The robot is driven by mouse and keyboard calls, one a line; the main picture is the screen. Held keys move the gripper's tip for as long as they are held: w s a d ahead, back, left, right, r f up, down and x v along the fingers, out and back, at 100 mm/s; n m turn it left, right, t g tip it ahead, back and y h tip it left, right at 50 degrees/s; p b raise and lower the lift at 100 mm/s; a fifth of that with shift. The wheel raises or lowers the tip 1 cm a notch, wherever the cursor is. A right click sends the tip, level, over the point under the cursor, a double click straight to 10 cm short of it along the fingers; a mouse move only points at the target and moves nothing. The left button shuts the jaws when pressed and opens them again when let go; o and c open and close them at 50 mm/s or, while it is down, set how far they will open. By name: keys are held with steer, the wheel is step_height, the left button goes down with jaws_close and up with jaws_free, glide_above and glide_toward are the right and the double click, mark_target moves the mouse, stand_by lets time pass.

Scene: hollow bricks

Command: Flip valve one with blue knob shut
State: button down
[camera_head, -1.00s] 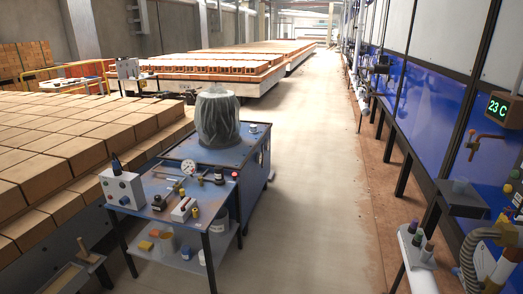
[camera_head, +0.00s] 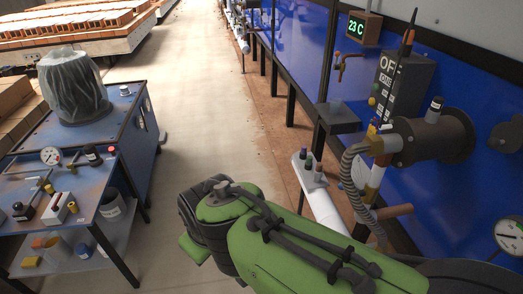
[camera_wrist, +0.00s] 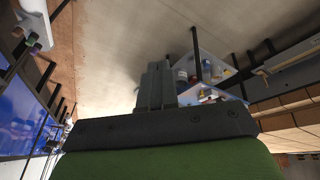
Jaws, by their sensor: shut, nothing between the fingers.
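I cannot pick out a clearly blue valve knob in either view. In the head view, a white pipe (camera_head: 322,205) beside the blue wall carries small upright knobs (camera_head: 310,162) in dark green, red and purple. The pipe and knobs (camera_wrist: 33,38) also show at the upper left of the wrist view. An orange-handled valve (camera_head: 345,62) sits on the wall below the display. My gripper (camera_wrist: 158,72) is shut and empty, with its fingers together over the floor, apart from the pipe. The head view shows my green arm, but I cannot make out the fingers there.
A blue cart (camera_head: 85,190) with gauges, bottles and small parts stands at left. A dark cylinder (camera_head: 435,138), a ribbed hose (camera_head: 352,180) and a dark shelf (camera_head: 338,117) jut from the wall. The aisle floor (camera_head: 205,110) is clear.

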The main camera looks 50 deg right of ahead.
steer(key=w+d+f+g+h+b, duration=0.2)
steer(key=d+f+g+h+b, duration=0.15)
steer(key=d+f, duration=0.7)
steer(key=s+d+f+n+g+h+b, duration=0.1)
steer(key=s+d+f+n+h+b, duration=0.2)
steer(key=d+f+n, duration=0.4)
steer(key=s+d+f+n+g+h+b, duration=0.1)
steer(key=s+d+f+n+h+b, duration=0.3)
steer(key=d+n, duration=0.7)
steer(key=s+d+f+n+g+h+b, duration=0.2)
steer(key=s+d+f+n+h, duration=0.3)
steer(key=d+f+n+h, duration=0.3)
steer(key=d+f+n+b, duration=0.1)
steer(key=d+n, duration=0.1)
steer(key=n, duration=0.2)
steer(key=shift+s+f+b, duration=0.25)
steer(key=shift+f+b, duration=0.05)
steer(key=shift+b, duration=0.05)
steer(key=shift+h, duration=0.25)
